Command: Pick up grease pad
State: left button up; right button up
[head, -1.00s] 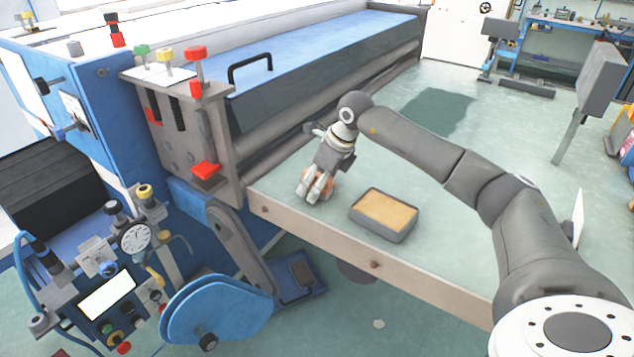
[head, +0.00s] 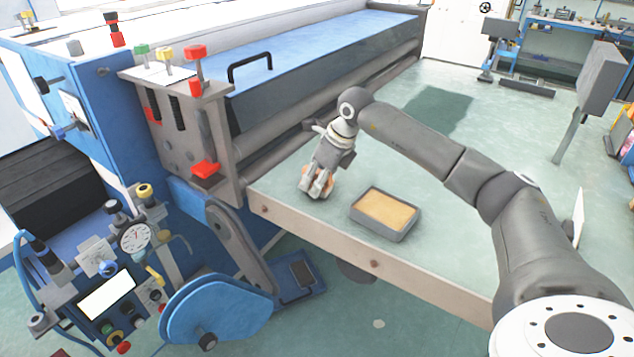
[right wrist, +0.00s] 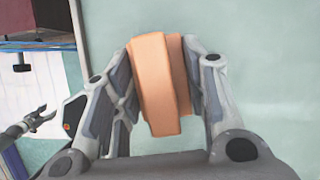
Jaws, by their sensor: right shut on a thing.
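The grease pad (right wrist: 158,88) is an orange-tan block. In the right wrist view it stands between the two fingers of my right gripper (right wrist: 165,105), which are shut on it. In the head view my right gripper (head: 317,190) points down at the left end of the table, and only small orange edges of the pad (head: 331,187) show around the fingers. I cannot tell whether the pad touches the table top. My left gripper is not in the head view; a dark open claw (right wrist: 38,118) shows at the left edge of the right wrist view, probably my left gripper.
A grey tray (head: 398,232) with a tan filling (head: 385,208) sits on the table right of my gripper. The pale green table (head: 440,245) is mostly clear to the right. A large blue machine with rollers (head: 330,60) stands close behind and to the left.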

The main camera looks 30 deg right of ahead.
notch_tip(320, 180, up, 3)
jog(key=shift+f+b, duration=0.15)
jog(key=shift+b, duration=0.45)
jog(key=s+a+r+b, duration=0.3)
jog(key=s+a+r, duration=0.5)
jog(key=s, duration=0.3)
jog(key=shift+s+a+r, duration=0.15)
jog(key=shift+s+r, duration=0.05)
jog(key=shift+r, duration=0.65)
jog(key=o, duration=0.4)
jog(key=shift+c, duration=1.3)
